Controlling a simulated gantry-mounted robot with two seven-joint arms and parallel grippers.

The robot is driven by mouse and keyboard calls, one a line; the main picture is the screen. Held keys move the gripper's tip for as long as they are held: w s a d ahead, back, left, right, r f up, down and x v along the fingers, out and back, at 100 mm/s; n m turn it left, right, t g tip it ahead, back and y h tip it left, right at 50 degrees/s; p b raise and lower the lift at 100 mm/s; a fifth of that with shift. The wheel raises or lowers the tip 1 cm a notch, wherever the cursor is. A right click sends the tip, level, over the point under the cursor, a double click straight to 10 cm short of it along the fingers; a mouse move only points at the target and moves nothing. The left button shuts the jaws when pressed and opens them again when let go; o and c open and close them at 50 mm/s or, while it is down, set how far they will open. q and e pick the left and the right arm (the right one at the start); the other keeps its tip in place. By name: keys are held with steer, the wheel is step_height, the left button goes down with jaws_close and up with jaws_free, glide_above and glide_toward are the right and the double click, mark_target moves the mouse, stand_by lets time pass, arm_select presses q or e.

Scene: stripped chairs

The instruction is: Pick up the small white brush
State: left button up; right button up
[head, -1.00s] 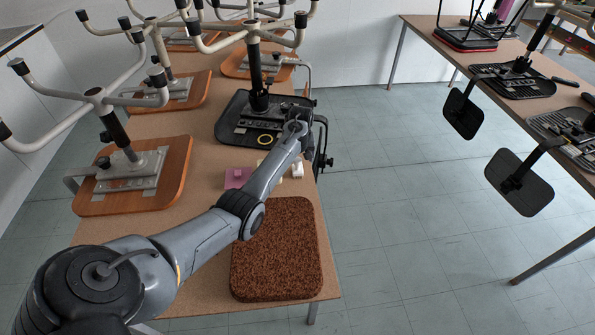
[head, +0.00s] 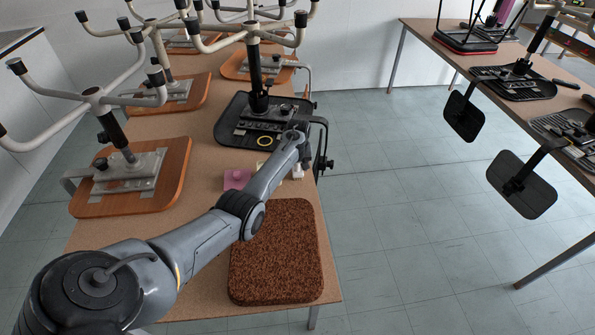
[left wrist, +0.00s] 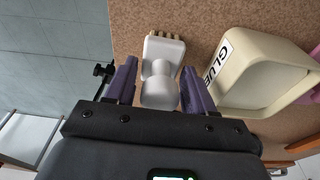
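The small white brush (left wrist: 160,72) lies on the brown table top in the left wrist view, its tan bristles pointing away from me and its rounded handle toward me. In the head view only a small white part of the brush (head: 298,173) shows below my wrist. My left gripper (left wrist: 160,88) is open, with one purple finger on each side of the brush handle. Gaps show between the fingers and the handle. In the head view the left gripper (head: 304,160) is mostly hidden by its own arm.
A cream container marked GLUE (left wrist: 262,72) stands close to the right finger. A pink block (head: 237,179) and a brown textured cushion (head: 277,255) lie on the table (head: 205,275). A black chair seat (head: 232,108) with upright post is beyond. The table's right edge is near.

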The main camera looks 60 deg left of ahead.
arm_select(q)
steer(key=c, duration=0.7)
steer(key=shift+r, duration=0.1)
step_height(320, 180, up, 10)
steer(key=shift+f+p, duration=0.1)
steer(key=shift+p, duration=1.15)
steer(key=o, duration=0.4)
steer(key=shift+c, duration=1.3)
